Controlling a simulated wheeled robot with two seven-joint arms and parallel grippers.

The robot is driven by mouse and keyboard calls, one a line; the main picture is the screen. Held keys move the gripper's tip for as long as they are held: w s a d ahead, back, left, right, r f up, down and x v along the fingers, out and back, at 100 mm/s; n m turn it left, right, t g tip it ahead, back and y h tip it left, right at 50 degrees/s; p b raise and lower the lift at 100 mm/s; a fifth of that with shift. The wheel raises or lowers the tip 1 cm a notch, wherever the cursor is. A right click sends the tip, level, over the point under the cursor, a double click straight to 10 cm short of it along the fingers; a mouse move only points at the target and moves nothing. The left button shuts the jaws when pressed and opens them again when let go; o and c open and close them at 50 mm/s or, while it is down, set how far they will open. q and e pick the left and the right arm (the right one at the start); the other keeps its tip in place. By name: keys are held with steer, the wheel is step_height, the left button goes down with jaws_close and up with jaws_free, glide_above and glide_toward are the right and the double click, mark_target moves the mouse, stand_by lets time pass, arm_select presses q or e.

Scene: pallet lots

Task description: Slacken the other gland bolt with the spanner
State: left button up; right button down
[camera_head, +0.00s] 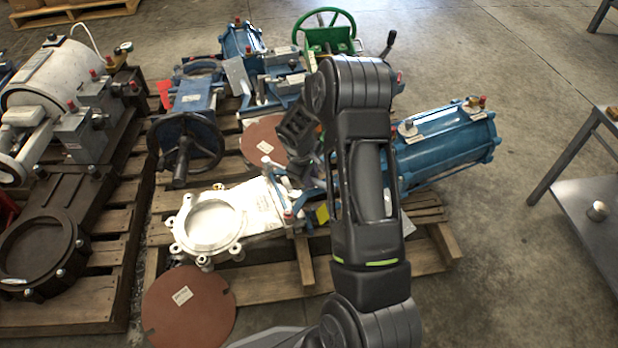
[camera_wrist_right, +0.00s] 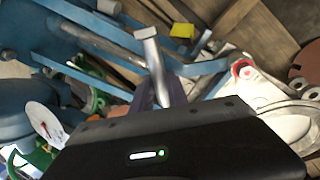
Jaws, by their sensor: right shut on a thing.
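My right gripper (camera_head: 298,172) reaches down over the white gate valve (camera_head: 208,226), above the blue yoke at its right side. In the right wrist view it is shut on a silver metal bar, which looks like the spanner (camera_wrist_right: 155,62); its blocky end points away from my wrist. The spanner's far end is close to the blue yoke bars (camera_wrist_right: 85,38), but I cannot tell whether it touches anything. A red-marked fastener (camera_wrist_right: 243,68) sits on the white valve body in the right wrist view. The gland bolts are not clearly made out. My left gripper is out of view.
A blue cylinder (camera_head: 445,150) lies right of my arm on the wooden pallet (camera_head: 270,285). A black handwheel (camera_head: 185,147), a green handwheel (camera_head: 324,30) and brown discs (camera_head: 188,308) surround the valve. A grey metal table (camera_head: 590,200) stands at right; floor between is clear.

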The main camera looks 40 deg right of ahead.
steer(key=shift+w+d, duration=0.1)
steer(key=shift+d, duration=0.2)
stand_by(0.4)
steer(key=shift+w+d+r+n+p, duration=0.1)
steer(key=shift+w+d+n+p, duration=0.1)
steer(key=shift+d+n+p, duration=0.45)
steer(key=shift+w+d, duration=0.1)
steer(key=shift+d, duration=0.05)
steer(key=shift+w+d+n+t+p, duration=0.25)
steer(key=shift+d+n+t+p, duration=0.05)
steer(key=shift+d+n+p, duration=0.25)
steer(key=shift+d, duration=0.15)
stand_by(0.5)
steer(key=shift+w+d+n+p, duration=0.4)
steer(key=shift+d+n, duration=0.15)
steer(key=shift+n, duration=0.05)
steer(key=shift+w+d+r, duration=0.1)
steer(key=shift+d, duration=0.1)
stand_by(0.3)
